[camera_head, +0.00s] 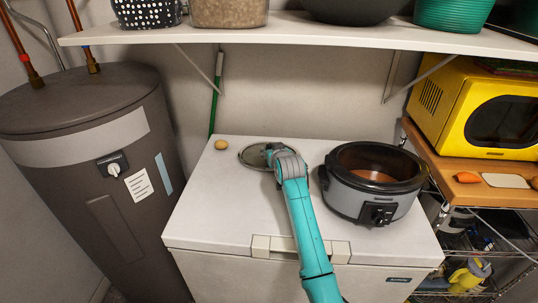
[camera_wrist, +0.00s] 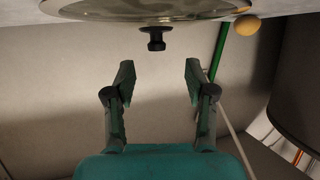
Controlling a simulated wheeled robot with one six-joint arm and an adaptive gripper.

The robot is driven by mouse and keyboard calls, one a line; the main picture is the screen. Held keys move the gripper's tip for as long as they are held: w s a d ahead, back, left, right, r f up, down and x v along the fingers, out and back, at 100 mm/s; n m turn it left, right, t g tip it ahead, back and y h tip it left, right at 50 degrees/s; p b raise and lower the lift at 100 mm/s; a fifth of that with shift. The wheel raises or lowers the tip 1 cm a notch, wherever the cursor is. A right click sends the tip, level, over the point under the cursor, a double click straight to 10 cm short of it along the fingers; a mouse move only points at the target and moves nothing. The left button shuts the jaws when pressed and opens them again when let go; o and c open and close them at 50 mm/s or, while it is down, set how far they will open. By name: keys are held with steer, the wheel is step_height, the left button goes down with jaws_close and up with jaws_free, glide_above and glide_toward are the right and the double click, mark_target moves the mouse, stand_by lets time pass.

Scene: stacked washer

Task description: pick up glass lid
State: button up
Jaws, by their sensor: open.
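The glass lid (camera_head: 249,157) lies on the white chest's top, left of the slow cooker. My arm partly covers it in the head view. In the wrist view the lid (camera_wrist: 110,10) spans the top edge, and its dark knob (camera_wrist: 156,38) stands out toward my gripper. My gripper (camera_wrist: 158,75) is open and empty, its fingers apart on either side of the knob's line. The knob appears just beyond the fingertips, not between them. In the head view my gripper (camera_head: 271,151) is over the lid, with its fingers hard to make out.
The slow cooker (camera_head: 372,182) stands open close to the right of my arm. A potato (camera_head: 221,144) lies just left of the lid. The white chest top (camera_head: 215,205) is clear at front left. A shelf (camera_head: 290,30) with containers overhangs the back. A water heater (camera_head: 90,150) stands left.

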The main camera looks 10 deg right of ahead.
mark_target(270, 146)
steer(key=shift+d+x, duration=0.15)
steer(key=shift+x, duration=1.25)
steer(key=shift+d+x, duration=0.1)
steer(key=shift+x, duration=1.25)
jaws_close()
